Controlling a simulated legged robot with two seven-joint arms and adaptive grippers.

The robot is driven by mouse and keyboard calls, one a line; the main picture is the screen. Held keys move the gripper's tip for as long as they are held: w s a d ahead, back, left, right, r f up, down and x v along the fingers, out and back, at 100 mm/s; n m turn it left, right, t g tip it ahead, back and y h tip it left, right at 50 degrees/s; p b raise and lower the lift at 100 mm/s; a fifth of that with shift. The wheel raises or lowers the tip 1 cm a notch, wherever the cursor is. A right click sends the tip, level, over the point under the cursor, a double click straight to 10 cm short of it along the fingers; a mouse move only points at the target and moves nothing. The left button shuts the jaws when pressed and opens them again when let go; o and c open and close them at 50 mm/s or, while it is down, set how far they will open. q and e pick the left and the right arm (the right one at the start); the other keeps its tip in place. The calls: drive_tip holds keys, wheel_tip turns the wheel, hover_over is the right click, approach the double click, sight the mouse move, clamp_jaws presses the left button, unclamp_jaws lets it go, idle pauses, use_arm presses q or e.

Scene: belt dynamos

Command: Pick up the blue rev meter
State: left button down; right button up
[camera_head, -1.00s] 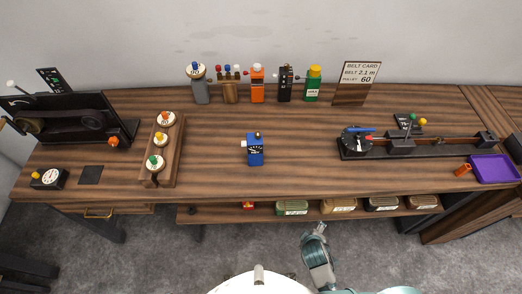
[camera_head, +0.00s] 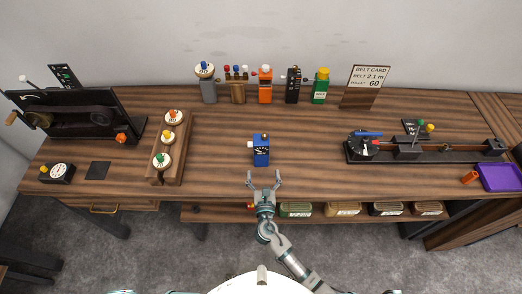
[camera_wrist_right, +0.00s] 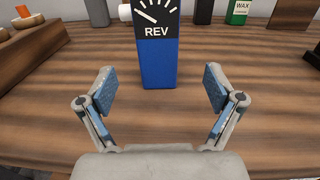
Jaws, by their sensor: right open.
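The blue rev meter (camera_head: 261,156) stands upright on the middle of the wooden bench, with a dark dial and a white knob on its left side. In the right wrist view the rev meter (camera_wrist_right: 157,60) stands straight ahead, its dial marked REV and its top cut off by the frame. My right gripper (camera_head: 264,180) is open and empty at the bench's front edge, just short of the meter. In the wrist view the open fingers (camera_wrist_right: 160,90) frame the meter's lower part from nearer the camera, apart from it. My left gripper is not in view.
A wooden rack (camera_head: 170,150) with several round pieces lies to the left. A row of small devices (camera_head: 265,85) and a belt card (camera_head: 365,85) stand at the back. A long dark rig (camera_head: 425,148) and purple tray (camera_head: 500,178) are to the right. Bench around the meter is clear.

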drive_tip(key=w, duration=0.5)
drive_tip(key=shift+w+a, duration=0.15)
drive_tip(key=shift+w, duration=0.2)
drive_tip(key=w, duration=0.5)
drive_tip(key=shift+w+a+f, duration=0.2)
drive_tip(key=shift+a, duration=0.15)
drive_tip(key=shift+c, duration=1.4)
drive_tip(key=shift+r, duration=0.1)
drive_tip(key=c, duration=1.4)
drive_tip(key=shift+c, duration=0.2)
drive_tip(key=shift+r, duration=0.65)
drive_tip(key=shift+s+r+p, duration=0.25)
drive_tip(key=shift+r+p, duration=0.05)
drive_tip(key=shift+r, duration=0.3)
drive_tip(key=shift+s+r+p, duration=0.2)
drive_tip(key=shift+r+p, duration=0.1)
drive_tip(key=shift+r, duration=0.3)
approach(261, 151)
drive_tip(key=s, duration=0.1)
drive_tip(key=s+r, duration=0.1)
drive_tip(key=s, duration=0.1)
drive_tip(key=shift+a+r, duration=0.2)
drive_tip(key=shift+a, duration=0.1)
